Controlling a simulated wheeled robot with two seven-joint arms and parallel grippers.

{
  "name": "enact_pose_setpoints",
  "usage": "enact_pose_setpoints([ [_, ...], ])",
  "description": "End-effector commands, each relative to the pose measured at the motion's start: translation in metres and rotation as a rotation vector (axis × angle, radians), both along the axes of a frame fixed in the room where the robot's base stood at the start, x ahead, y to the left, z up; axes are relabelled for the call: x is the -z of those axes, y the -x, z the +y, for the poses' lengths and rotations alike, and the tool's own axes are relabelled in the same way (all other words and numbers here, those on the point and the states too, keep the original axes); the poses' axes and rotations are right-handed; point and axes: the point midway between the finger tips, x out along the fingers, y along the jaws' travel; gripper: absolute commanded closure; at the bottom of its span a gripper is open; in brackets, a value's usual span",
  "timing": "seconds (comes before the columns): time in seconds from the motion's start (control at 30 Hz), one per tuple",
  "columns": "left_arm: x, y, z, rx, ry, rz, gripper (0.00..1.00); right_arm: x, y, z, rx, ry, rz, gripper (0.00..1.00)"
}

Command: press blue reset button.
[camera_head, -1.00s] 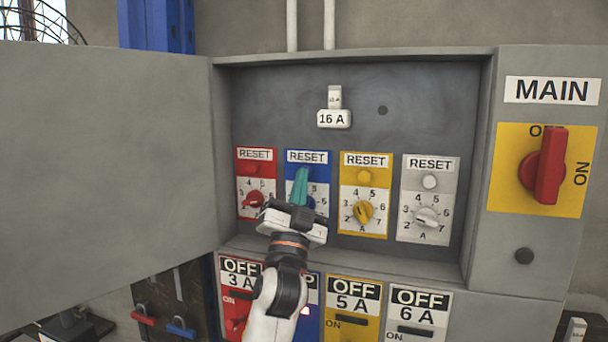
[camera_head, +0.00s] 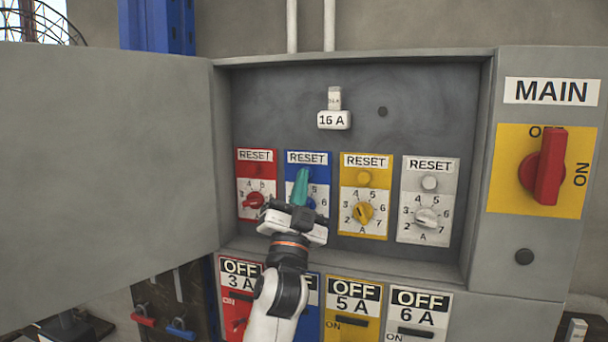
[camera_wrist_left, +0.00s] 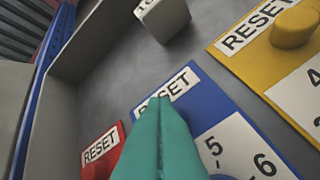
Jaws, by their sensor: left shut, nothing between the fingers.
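The blue reset panel (camera_head: 322,175) is second from the left in the open cabinet, with a RESET label and a numbered dial. It also shows in the left wrist view (camera_wrist_left: 205,105). My left gripper (camera_head: 302,173) is shut and empty, its teal fingers pointing up at the upper part of this panel, below the label. In the left wrist view the fingertips (camera_wrist_left: 160,102) overlap the lower edge of the RESET label. The blue button is mostly or wholly hidden behind the fingers, so contact cannot be seen. My right gripper is out of view.
Red (camera_head: 257,167), yellow (camera_head: 378,202) and grey (camera_head: 417,205) reset panels flank the blue one. The open cabinet door (camera_head: 105,160) fills the left. A red MAIN switch (camera_head: 549,166) is at right. Switch panels line the section below.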

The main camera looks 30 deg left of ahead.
Motion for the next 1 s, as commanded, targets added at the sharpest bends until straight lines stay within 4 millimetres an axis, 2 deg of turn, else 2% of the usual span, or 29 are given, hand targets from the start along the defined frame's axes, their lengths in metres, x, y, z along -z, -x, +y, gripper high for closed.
enact_pose_setpoints([
  [0.23, 0.000, 0.013, -0.003, 0.000, -0.002, 0.000, 1.00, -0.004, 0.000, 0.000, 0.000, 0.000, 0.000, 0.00],
  [0.63, 0.000, 0.017, -0.004, 0.000, -0.001, 0.001, 1.00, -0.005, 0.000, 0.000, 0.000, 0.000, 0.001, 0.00],
  [1.0, 0.000, 0.052, -0.013, 0.000, -0.001, 0.001, 1.00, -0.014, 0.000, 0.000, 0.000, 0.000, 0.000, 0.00],
])
